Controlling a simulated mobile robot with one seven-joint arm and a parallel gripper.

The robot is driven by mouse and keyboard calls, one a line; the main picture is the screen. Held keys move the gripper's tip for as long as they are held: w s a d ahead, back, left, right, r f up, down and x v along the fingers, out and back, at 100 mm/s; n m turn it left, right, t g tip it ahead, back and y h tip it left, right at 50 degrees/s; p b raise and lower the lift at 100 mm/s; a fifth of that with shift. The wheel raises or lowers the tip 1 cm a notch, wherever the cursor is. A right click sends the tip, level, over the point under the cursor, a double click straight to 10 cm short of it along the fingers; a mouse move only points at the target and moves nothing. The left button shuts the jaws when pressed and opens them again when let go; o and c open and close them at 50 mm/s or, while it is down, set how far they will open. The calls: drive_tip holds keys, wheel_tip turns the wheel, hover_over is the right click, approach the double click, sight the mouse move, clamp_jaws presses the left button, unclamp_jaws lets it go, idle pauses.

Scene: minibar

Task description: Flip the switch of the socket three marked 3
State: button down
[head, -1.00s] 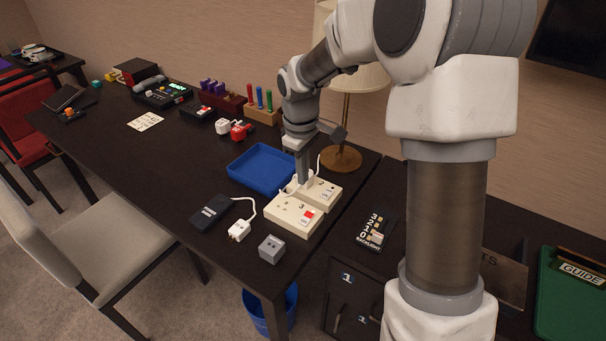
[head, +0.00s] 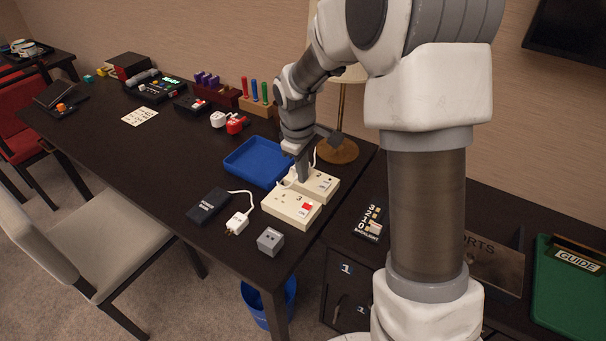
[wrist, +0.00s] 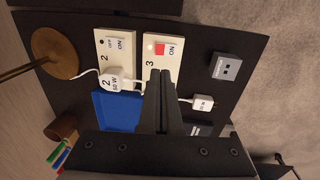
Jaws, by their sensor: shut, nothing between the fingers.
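Socket three (head: 283,206) is a cream block marked 3 on the near right part of the dark table. Its switch (head: 307,206) shows a red face beside the word ON. In the wrist view the red switch (wrist: 160,49) is in plain sight, just beyond the fingertips. My gripper (head: 302,178) points down behind socket three, near socket two. In the wrist view my gripper (wrist: 160,73) is shut and empty, its tips overlapping the lower part of socket three (wrist: 150,75). I cannot tell whether the tips touch anything.
Socket two (head: 325,186) stands directly behind socket three and holds a white plug (wrist: 116,79) marked 2. A blue tray (head: 240,172) lies to the left. A loose white plug (head: 237,223), a black power bank (head: 207,205) and a grey cube (head: 270,241) lie nearby. A lamp (head: 338,151) stands behind.

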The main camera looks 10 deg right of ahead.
sight(306, 207)
drive_tip(key=f, duration=0.3)
drive_tip(key=f+b, duration=0.1)
drive_tip(key=f, duration=0.3)
drive_tip(key=w+d+f, duration=0.1)
drive_tip(key=f, duration=0.3)
drive_tip(key=shift+b, duration=0.35)
drive_tip(key=shift+f, duration=0.2)
drive_tip(key=shift+s, duration=0.1)
drive_tip(key=shift+s+a+r, duration=0.1)
drive_tip(key=shift+s+a, duration=0.45)
